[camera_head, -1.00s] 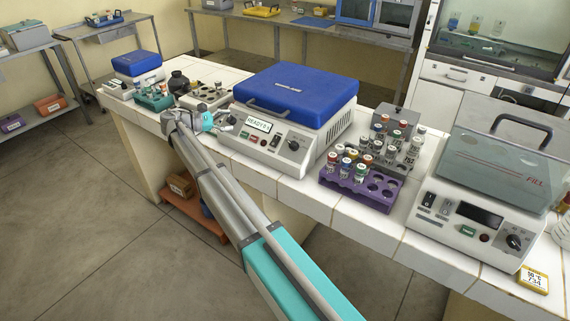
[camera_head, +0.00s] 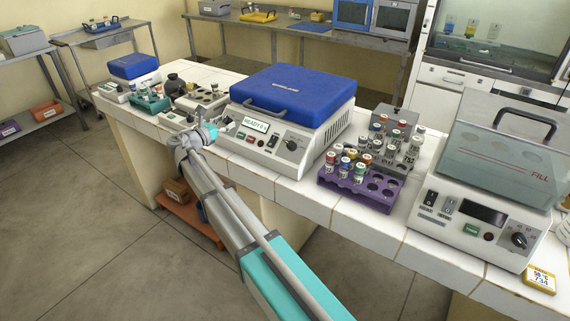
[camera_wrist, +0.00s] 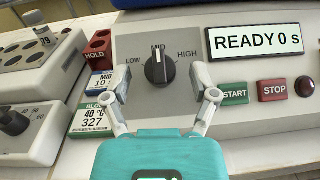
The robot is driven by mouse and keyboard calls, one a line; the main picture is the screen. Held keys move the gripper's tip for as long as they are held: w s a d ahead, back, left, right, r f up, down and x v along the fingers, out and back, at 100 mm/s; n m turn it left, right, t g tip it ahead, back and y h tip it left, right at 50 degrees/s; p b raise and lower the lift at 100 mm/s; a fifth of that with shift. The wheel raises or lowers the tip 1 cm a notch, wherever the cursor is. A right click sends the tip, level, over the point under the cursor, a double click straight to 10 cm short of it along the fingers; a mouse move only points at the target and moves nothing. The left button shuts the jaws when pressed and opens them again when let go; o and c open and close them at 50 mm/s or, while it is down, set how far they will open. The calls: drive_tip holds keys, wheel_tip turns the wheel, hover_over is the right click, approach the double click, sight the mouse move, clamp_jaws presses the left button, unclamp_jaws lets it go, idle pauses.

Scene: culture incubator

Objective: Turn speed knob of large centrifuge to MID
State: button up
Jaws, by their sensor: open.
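The large centrifuge (camera_head: 318,125) with a blue lid stands on the white tiled bench. Its display (camera_wrist: 253,42) reads READY 0 s. The black speed knob (camera_wrist: 159,68) sits on its front panel among the labels LOW, MID and HIGH. Its white mark points up, close to the MID label, which the knob's top partly covers. My gripper (camera_wrist: 160,84) is open, with one finger on each side of the knob and gaps left and right. In the head view my gripper (camera_head: 214,130) is at the left end of the centrifuge's front; the speed knob is hard to make out there.
A START button (camera_wrist: 234,93) and a STOP button (camera_wrist: 272,88) lie just right of my right finger. Left are a red-holed block (camera_wrist: 95,50) and small display tags (camera_wrist: 92,119). A purple tube rack (camera_head: 346,190) stands right of the centrifuge.

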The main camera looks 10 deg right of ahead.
drive_tip(key=shift+s+d+n, duration=0.1)
drive_tip(key=shift+n, duration=0.3)
drive_tip(key=shift+s+a+t+y, duration=0.15)
drive_tip(key=shift+a+t+y, duration=0.15)
drive_tip(key=shift+t, duration=0.1)
drive_tip(key=v, duration=1.3)
drive_tip(key=m+g+y+p, duration=0.4)
drive_tip(key=m+g+p, duration=0.4)
drive_tip(key=m+p, duration=0.3)
approach(285, 163)
drive_tip(key=shift+m, duration=0.4)
drive_tip(key=w+f, duration=0.1)
drive_tip(key=w, duration=0.3)
drive_tip(key=w+f, duration=0.1)
drive_tip(key=shift+w+d+f+b, duration=0.15)
drive_tip(key=shift+w+f+b, duration=0.2)
drive_tip(key=shift+w, duration=0.05)
drive_tip(key=s+d+m+y+p, duration=0.1)
drive_tip(key=s, duration=0.1)
drive_tip(key=s+d+m+g+p, duration=0.1)
drive_tip(key=s+d+m+p, duration=0.1)
drive_tip(key=s+d+m+g+y+p, duration=0.1)
drive_tip(key=m, duration=0.1)
drive_tip(key=shift+s+d+r+y, duration=0.3)
drive_tip(key=shift+s+d, duration=0.1)
drive_tip(key=shift+s+d+m+g+y+p, duration=0.3)
drive_tip(key=shift+s+d+m+g+p, duration=0.1)
drive_tip(key=shift+s+m+p, duration=0.25)
drive_tip(key=shift+s, duration=0.1)
